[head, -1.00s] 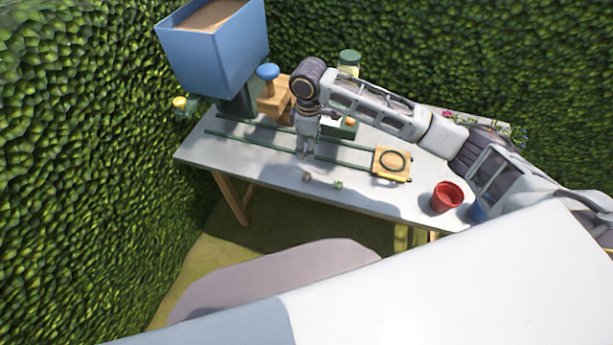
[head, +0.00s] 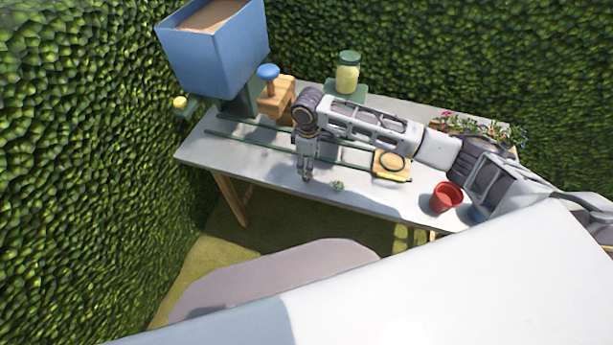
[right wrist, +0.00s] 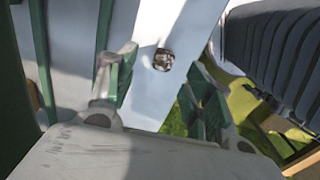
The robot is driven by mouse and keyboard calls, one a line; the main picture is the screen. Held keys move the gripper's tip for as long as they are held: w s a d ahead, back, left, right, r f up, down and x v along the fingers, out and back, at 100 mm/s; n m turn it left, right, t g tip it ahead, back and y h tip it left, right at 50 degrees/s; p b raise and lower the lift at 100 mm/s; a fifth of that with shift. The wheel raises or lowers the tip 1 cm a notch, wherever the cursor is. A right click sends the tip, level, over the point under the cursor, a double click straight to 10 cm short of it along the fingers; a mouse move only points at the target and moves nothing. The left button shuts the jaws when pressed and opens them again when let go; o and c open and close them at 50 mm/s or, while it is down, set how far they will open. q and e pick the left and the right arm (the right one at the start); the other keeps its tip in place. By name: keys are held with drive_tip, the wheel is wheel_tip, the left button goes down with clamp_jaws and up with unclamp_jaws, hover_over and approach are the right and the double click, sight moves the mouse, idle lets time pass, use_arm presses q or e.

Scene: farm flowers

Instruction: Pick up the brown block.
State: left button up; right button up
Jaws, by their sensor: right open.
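The brown block (right wrist: 163,59) is a small, mottled brown piece on the pale table top in the right wrist view. My right gripper (right wrist: 161,75) is open, with its two green-padded fingers on either side of the block in the picture, and the block appears beyond the fingertips. Whether the fingers touch it cannot be told. In the head view my right gripper (head: 306,176) points down over the table near its front edge and hides the block. My left gripper is in neither view.
A small greenish piece (head: 338,185) lies just right of my gripper. Two green rails (head: 345,165) run along the table (head: 225,155) to a yellow plate (head: 391,165). A red pot (head: 446,197) stands at the right front. A blue hopper (head: 212,55) rises at the left.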

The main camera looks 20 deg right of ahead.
sight(307, 177)
drive_tip(key=shift+f, duration=0.55)
drive_tip(key=shift+f, duration=0.1)
drive_tip(key=shift+s+a+f+p, duration=0.1)
drive_tip(key=shift+a+f+p, duration=0.05)
drive_tip(key=shift+f, duration=1.1)
drive_tip(key=shift+s+a+f+p, duration=0.1)
drive_tip(key=shift+a+f+p, duration=0.05)
drive_tip(key=shift+f, duration=1.1)
drive_tip(key=shift+c, duration=0.3)
drive_tip(key=c, duration=0.9)
